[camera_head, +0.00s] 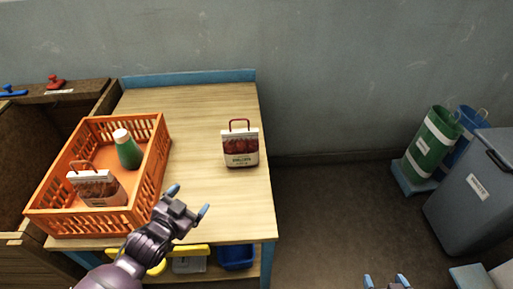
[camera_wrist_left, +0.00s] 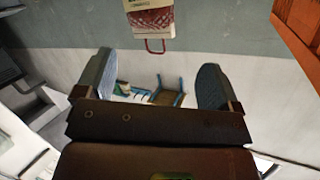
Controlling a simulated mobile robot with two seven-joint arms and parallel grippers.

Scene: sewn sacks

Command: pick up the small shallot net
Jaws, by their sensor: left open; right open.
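A small net (camera_head: 240,149) with a red handle, a white band and a label that looks like "shallots" stands upright on the right part of the wooden table. It also shows upside down at the top of the left wrist view (camera_wrist_left: 150,20). My left gripper (camera_head: 189,201) is open and empty, in front and to the left of the net, apart from it. Its two blue fingers (camera_wrist_left: 157,78) show spread in the wrist view. My right gripper (camera_head: 386,281) is open at the bottom edge, far from the net; only its tips show.
An orange crate (camera_head: 152,184) on the table's left holds a similar red-and-white net (camera_head: 97,188) and a green bottle (camera_head: 127,152) with a pale cap. The table (camera_head: 195,120) is clear around the standing net. Green and grey bins stand on the floor at right.

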